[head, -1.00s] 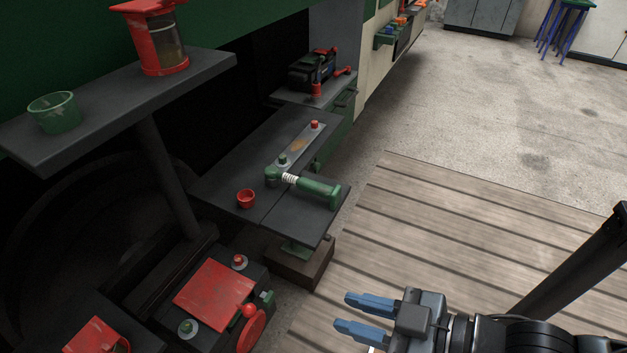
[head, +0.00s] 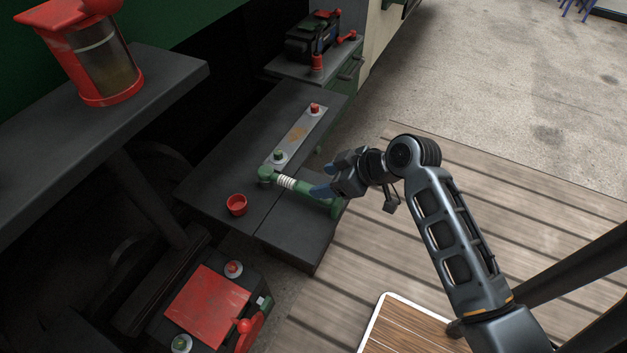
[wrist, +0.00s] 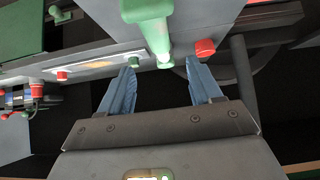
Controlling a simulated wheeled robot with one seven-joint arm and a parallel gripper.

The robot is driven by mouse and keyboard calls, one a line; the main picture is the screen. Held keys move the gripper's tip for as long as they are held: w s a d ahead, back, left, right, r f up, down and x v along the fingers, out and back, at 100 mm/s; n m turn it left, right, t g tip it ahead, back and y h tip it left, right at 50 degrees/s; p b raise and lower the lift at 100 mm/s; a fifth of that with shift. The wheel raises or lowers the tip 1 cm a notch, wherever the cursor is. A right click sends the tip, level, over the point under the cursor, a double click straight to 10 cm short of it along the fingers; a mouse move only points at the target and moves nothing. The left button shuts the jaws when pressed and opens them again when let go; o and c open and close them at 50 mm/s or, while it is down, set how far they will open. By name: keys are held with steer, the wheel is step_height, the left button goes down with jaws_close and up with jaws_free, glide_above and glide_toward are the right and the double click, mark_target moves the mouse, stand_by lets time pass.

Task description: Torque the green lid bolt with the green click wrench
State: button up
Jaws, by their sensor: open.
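The green click wrench (head: 308,190) lies across the dark table, its head and pale spring collar to the left and its handle to the right. My gripper (head: 326,178) is open and empty beside the handle, hiding part of it. In the wrist view the wrench (wrist: 150,22) shows ahead between the open fingers (wrist: 161,72), not gripped; whether they touch it I cannot tell. A green bolt (head: 181,343) sits by the red-lidded box (head: 208,302) at the lower left, partly cut off. Another green bolt (head: 279,156) stands on the metal strip (head: 291,141) beside the wrench head.
A red cup (head: 237,204) stands left of the wrench. A red bolt (head: 315,108) is at the strip's far end. A dark shelf (head: 150,95) with a red-framed canister (head: 104,70) juts in at the left.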

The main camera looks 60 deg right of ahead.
mark_target(298, 189)
steer(key=shift+x, duration=1.15)
steer(key=shift+s+f+p+x, duration=0.1)
steer(key=shift+x, duration=0.8)
steer(key=shift+s+f+p+x, duration=0.1)
steer(key=shift+s+f+x, duration=0.05)
steer(key=shift+x, duration=0.8)
steer(key=shift+s+f+p+x, duration=0.1)
steer(key=shift+x, duration=0.8)
steer(key=shift+c, duration=0.3)
jaws_close()
